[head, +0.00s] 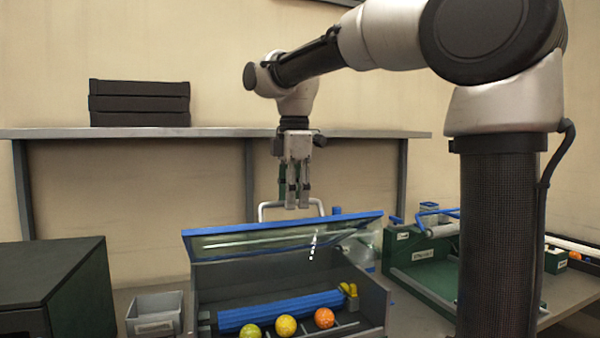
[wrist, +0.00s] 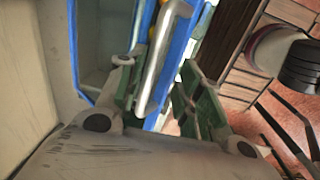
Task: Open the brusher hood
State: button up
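The brusher hood (head: 283,237) is a clear panel with a blue frame. In the head view it stands raised and tilted above the back of the grey brusher box (head: 372,300), whose inside is exposed. A pale bar handle (head: 262,209) rises at the hood's top edge. My gripper (head: 297,205) points down at this handle. In the wrist view the handle (wrist: 163,55) runs between the two green-padded fingers (wrist: 158,98), which are spread apart with gaps beside the bar. Whether either finger touches it is unclear.
A blue roller (head: 280,310) and several fruits, including an orange one (head: 324,318), lie in the box. A grey bin (head: 154,314) and dark cabinet (head: 55,290) stand left. A green machine (head: 425,262) stands right. A shelf (head: 215,132) with black trays (head: 139,103) is behind.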

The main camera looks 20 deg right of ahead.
jog(key=s+r+m, duration=0.1)
jog(key=s+r, duration=0.2)
jog(key=r, duration=0.2)
jog(key=shift+r+m, duration=0.2)
jog(key=shift+m, duration=0.1)
dwell(0.4)
